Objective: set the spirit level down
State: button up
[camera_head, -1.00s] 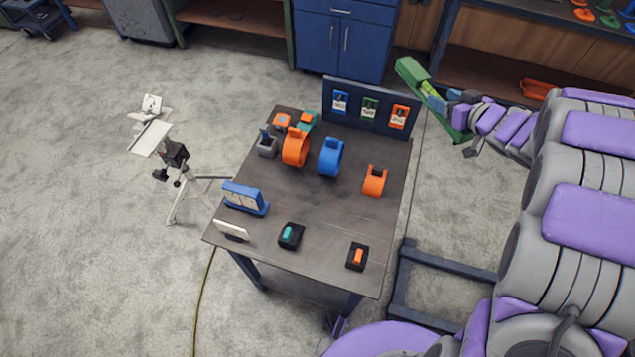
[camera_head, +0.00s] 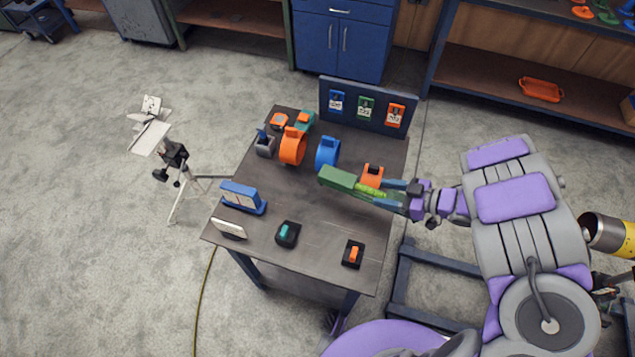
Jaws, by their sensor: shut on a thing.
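The green spirit level (camera_head: 340,179) is over the right half of the dark table (camera_head: 300,255), its long end pointing left. My gripper (camera_head: 385,190) is shut on it, reaching in from the right. The level overlaps the view of the orange ring piece (camera_head: 373,171) behind it. I cannot tell how high the level is above the table top, or whether it touches.
A blue ring (camera_head: 327,152) and an orange ring (camera_head: 292,146) stand behind. A teal switch (camera_head: 287,233), an orange switch (camera_head: 353,253) and a blue meter (camera_head: 240,196) are on the table. The table's middle is clear. A yellow pipe (camera_head: 610,233) is at far right.

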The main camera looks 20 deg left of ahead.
jog(key=s+a+f+n+g+b, duration=0.1)
jog(key=s+a+f+g, duration=0.1)
jog(key=s+f, duration=0.35)
jog(key=shift+n, duration=0.3)
jog(key=w+a, duration=0.1)
jog(key=a, duration=0.3)
jog(key=w+a+f+b, duration=0.1)
jog(key=a, duration=0.3)
jog(key=w+a, duration=0.1)
jog(key=a, duration=0.4)
jog(key=shift+a+f+b, duration=0.1)
jog(key=shift+f+b, duration=0.1)
jog(key=shift+b, duration=0.2)
jog(key=shift+w+a+r, duration=0.1)
jog(key=shift+w+a, duration=0.15)
jog(key=shift+a, duration=0.15)
notch_tip(320, 180, down, 4)
jog(key=shift+a+r+b, duration=0.1)
jog(key=shift+b, duration=0.65)
jog(key=shift+a, duration=0.2)
jog(key=o, duration=1.1)
jog(key=shift+c, duration=0.2)
jog(key=o, duration=0.4)
jog(key=shift+d+r, duration=0.1)
jog(key=shift+d, duration=0.05)
jog(key=shift+c, duration=0.2)
